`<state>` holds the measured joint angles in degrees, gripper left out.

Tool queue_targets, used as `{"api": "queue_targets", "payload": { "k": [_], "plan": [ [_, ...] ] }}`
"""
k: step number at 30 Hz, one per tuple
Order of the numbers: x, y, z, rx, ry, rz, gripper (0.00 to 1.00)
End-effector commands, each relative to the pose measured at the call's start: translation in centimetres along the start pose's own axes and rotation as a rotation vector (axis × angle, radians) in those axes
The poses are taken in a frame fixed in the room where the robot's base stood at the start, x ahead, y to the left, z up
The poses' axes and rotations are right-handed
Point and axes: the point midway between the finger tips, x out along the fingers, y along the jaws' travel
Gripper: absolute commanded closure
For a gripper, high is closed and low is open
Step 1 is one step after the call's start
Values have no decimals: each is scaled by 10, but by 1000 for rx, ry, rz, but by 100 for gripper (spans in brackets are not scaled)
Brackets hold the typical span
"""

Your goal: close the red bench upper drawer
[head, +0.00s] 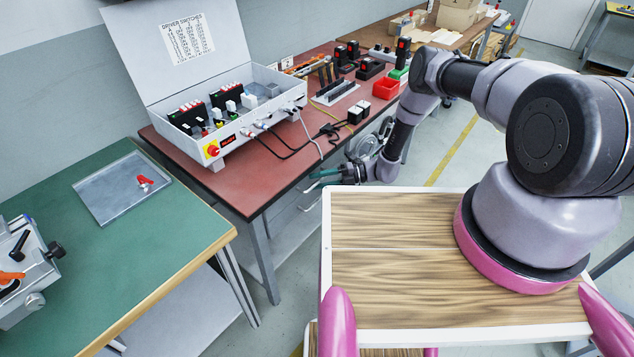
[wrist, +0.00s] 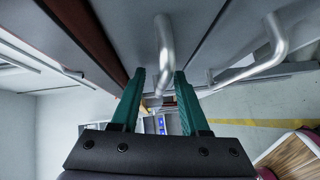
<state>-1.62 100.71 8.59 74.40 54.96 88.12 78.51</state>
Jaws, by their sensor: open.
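The red bench (head: 225,183) stands in the middle of the head view, with grey drawer fronts below its top, mostly hidden there. In the wrist view its red edge (wrist: 85,32) runs along the upper left. Beside that edge is a grey drawer front with a silver bar handle (wrist: 163,40), which looks like the upper drawer's. A second bar handle (wrist: 272,50) lies to its right. My gripper (head: 318,179) is low at the bench's front edge. Its green fingers (wrist: 160,76) are open, with the first handle between or just beyond the tips; contact is unclear. How far the drawer stands out cannot be told.
A white-edged wooden top (head: 400,210) lies in front of the bench. A green bench (head: 130,240) with a metal tray (head: 105,200) is at left. An open switch box (head: 235,125), a red bin (head: 385,88) and cables occupy the red bench. Floor shows at right.

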Motion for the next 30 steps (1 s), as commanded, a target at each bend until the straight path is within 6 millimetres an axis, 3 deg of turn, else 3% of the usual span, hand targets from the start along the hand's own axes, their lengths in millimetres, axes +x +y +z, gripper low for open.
{"api": "queue_targets", "payload": {
  "k": [9, 15, 30],
  "plan": [
    [-64, -1, 1, 1, -4, -4, 55],
    [-93, -2, 0, 0, -2, -4, 55],
    [-101, -2, 0, 0, 0, -4, 55]
  ]
}}
